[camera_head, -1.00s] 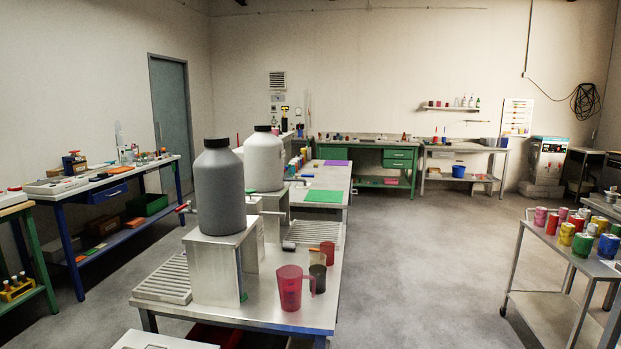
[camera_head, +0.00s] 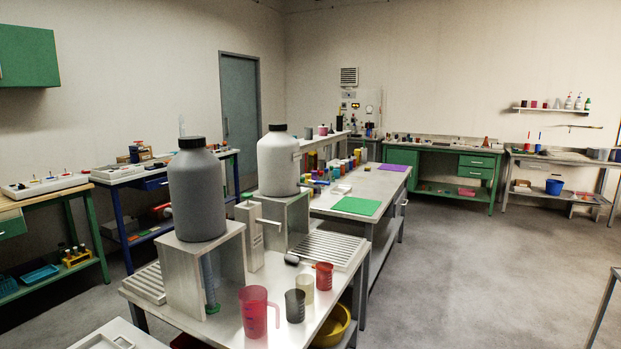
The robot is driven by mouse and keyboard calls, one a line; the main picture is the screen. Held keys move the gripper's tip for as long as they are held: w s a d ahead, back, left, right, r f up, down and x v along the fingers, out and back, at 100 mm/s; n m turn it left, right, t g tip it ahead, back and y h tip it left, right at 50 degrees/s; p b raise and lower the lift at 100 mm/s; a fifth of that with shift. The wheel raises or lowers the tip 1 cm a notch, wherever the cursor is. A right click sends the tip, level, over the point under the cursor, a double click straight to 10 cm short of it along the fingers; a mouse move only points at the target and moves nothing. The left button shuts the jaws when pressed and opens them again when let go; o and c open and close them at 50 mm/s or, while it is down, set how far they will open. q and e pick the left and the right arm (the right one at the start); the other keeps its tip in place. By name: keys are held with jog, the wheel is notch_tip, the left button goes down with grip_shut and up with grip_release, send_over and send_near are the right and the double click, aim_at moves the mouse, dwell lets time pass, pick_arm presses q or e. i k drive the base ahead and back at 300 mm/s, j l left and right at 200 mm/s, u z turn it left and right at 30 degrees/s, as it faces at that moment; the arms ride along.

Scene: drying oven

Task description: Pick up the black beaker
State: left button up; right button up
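The black beaker (camera_head: 295,305) is a small dark, see-through cup. It stands upright on the near metal bench (camera_head: 225,330), close to its right edge. A larger pink-red jug (camera_head: 254,311) stands just left of it. A pale beaker (camera_head: 306,288) and a small red jug (camera_head: 324,276) stand just behind it to the right. A small dark cylinder (camera_head: 292,259) lies further back. Neither of my grippers is in view.
A large grey bottle (camera_head: 196,195) and a white bottle (camera_head: 278,163) stand on metal stands on the bench. A yellow bowl (camera_head: 333,328) sits below the bench top. Open floor (camera_head: 455,270) lies to the right.

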aim_at(295, 298)
jog(key=i+l+u, duration=0.25)
jog(key=i+l, duration=0.35)
jog(key=i+l+u, duration=0.2)
jog(key=i+l, duration=0.3)
jog(key=l, duration=0.15)
jog(key=i+l+u, duration=0.2)
jog(key=i+l, duration=0.7)
jog(key=j+u, duration=0.5)
jog(key=j, duration=0.15)
